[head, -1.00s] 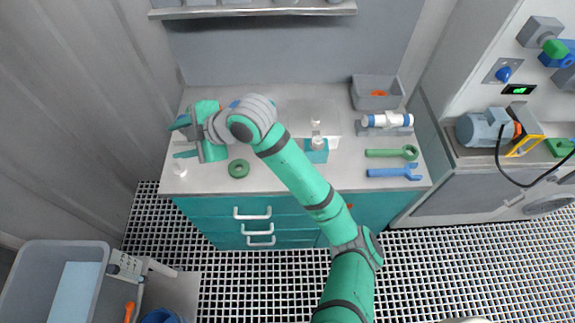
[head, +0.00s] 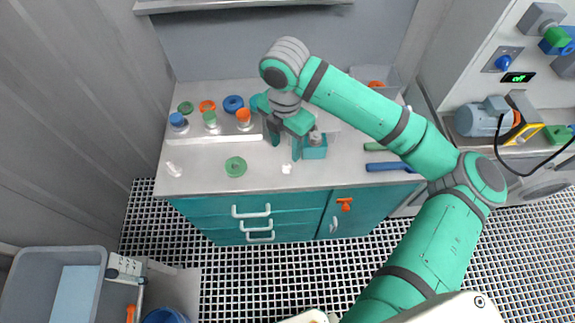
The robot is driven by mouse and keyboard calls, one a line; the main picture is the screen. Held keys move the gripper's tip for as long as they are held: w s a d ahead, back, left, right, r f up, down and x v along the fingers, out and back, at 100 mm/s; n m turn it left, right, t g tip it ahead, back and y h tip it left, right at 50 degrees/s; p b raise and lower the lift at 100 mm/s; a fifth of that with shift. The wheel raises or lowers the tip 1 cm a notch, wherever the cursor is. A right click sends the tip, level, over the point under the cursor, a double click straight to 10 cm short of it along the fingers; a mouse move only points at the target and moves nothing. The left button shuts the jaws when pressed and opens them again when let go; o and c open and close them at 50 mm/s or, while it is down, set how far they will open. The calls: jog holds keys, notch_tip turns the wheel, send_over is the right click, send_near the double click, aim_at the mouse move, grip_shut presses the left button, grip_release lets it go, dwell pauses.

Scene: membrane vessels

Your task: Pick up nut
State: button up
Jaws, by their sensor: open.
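Ring-shaped parts that may be nuts lie on the grey bench. A green ring (head: 235,167) lies alone near the front. A smaller green ring (head: 185,107), an orange ring (head: 208,106) and a blue ring (head: 233,103) lie in a row at the back left. I cannot tell which is the task's nut. My gripper (head: 286,147) is open, pointing down over the bench, right of the lone green ring and just left of a teal block (head: 314,152). Nothing shows between its fingers. My wrist hides part of the bench behind it.
Blue-, green- and orange-topped pieces (head: 210,119) stand behind a pale bar (head: 215,140). Small white pieces lie at the front left (head: 174,169) and below my gripper (head: 286,169). A blue wrench (head: 388,166) and a grey bin (head: 378,78) are at right, partly behind my arm.

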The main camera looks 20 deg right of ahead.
aim_at(287, 163)
jog(key=shift+s+d+f, duration=0.1)
jog(key=shift+s+f, duration=0.05)
jog(key=shift+f, duration=2)
jog(key=shift+s+f, duration=0.1)
jog(key=shift+f, duration=2)
jog(key=c, duration=1.1)
